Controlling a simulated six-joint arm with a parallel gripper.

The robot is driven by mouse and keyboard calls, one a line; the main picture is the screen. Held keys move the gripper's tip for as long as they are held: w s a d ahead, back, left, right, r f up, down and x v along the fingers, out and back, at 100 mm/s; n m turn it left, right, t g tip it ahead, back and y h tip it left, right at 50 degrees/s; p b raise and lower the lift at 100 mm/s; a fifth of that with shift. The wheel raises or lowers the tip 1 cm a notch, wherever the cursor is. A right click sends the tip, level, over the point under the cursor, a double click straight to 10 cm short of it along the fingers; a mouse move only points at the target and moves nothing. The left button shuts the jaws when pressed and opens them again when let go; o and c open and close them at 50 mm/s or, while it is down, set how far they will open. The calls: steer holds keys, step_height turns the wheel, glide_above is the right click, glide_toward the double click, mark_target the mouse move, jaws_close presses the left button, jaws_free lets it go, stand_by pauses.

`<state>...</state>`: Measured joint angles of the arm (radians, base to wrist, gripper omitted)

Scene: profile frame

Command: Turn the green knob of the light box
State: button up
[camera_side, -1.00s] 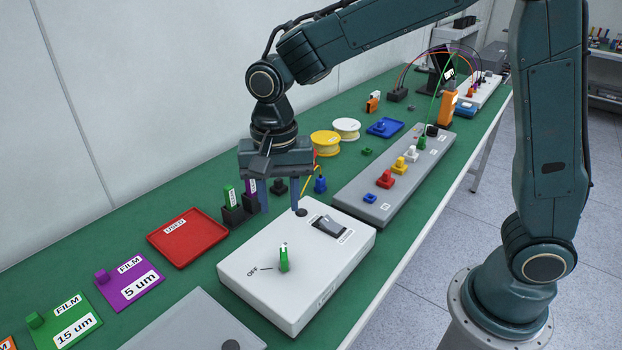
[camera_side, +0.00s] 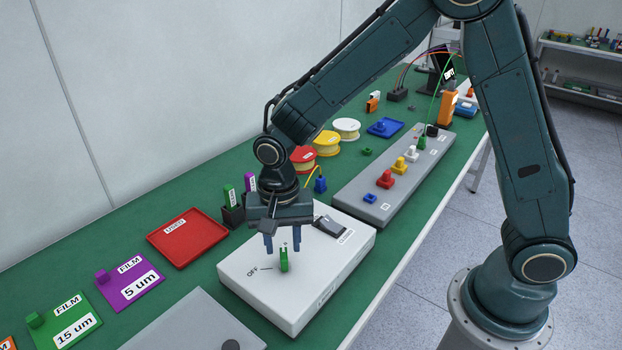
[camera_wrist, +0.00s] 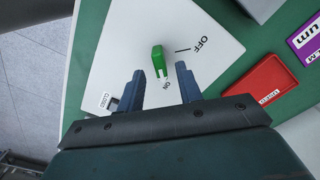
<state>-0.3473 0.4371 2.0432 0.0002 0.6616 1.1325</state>
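The light box (camera_side: 322,283) is a white box on the green bench. Its green knob (camera_side: 284,262) stands up from the top, beside an OFF label and its mark line. In the wrist view the green knob (camera_wrist: 158,58) lies just beyond the fingertips, with OFF to its right and ON nearer my gripper. My gripper (camera_side: 283,246) points down over the box, its fingers apart on either side of the knob's line in the side view. The wrist view shows the gripper (camera_wrist: 159,78) open and empty. Whether a finger touches the knob cannot be told.
A black switch (camera_side: 330,226) sits on the same box, behind my gripper. A red tray (camera_side: 187,237) lies to the left and a grey plate (camera_side: 195,325) in front. A grey board (camera_side: 350,195) with coloured plugs is behind right.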

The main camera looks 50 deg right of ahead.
mark_target(284, 252)
steer(key=shift+f, duration=1.75)
jaws_close()
